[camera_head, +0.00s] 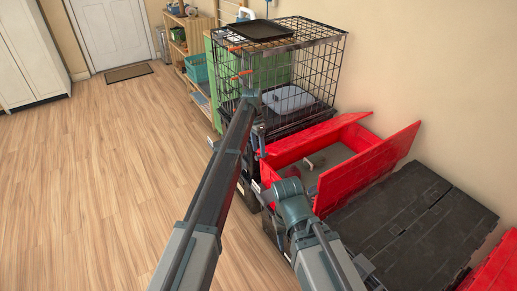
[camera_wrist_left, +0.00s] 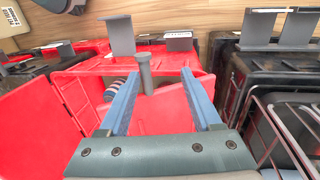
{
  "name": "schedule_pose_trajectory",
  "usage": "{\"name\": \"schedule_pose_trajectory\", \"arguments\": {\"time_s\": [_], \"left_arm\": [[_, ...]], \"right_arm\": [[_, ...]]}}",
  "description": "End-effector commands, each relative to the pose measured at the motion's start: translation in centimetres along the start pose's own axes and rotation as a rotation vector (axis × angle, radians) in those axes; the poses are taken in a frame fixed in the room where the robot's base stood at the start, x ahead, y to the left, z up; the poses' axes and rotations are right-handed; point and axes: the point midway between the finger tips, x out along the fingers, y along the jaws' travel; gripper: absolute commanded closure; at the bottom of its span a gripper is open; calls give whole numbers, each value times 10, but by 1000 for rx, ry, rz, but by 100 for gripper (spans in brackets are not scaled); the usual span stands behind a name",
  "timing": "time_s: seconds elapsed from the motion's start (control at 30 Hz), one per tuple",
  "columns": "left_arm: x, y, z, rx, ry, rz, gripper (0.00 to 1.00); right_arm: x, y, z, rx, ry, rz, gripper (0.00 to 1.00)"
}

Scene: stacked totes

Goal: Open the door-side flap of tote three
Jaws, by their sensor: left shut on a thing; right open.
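An open red tote (camera_head: 337,141) stands beside the wire crate in the head view, with greyish contents and a small light-brown piece inside. One red flap (camera_head: 365,167) stands raised on its right side. My left gripper (camera_head: 262,140) is at the tote's upper left corner, on the side toward the door. In the left wrist view its two blue fingers (camera_wrist_left: 160,75) are apart, with a red panel (camera_wrist_left: 160,117) between them. They look shut on a red flap, but the contact is unclear. My right gripper (camera_head: 262,190) is lower, near the tote's front, open and partly hidden by its arm.
A black wire crate (camera_head: 310,55) with a dark tray (camera_head: 261,29) on top stands just behind. A black lidded tote (camera_head: 415,215) lies to the right. A grey post (camera_wrist_left: 145,72) rises near the left fingers in the wrist view. The wooden floor (camera_head: 110,170) at left is clear.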

Motion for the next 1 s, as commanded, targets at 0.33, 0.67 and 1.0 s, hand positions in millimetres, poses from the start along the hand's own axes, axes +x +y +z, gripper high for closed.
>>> {"name": "schedule_pose_trajectory", "arguments": {"time_s": [0.33,0.67,1.0], "left_arm": [[-34,-2,1,-3,0,-5,52],[-85,0,0,-2,0,-2,52],[-132,1,0,-1,0,-1,52]], "right_arm": [[-33,3,2,0,0,0,50],[-83,8,5,0,0,0,50],[-129,12,8,1,0,0,50]]}}
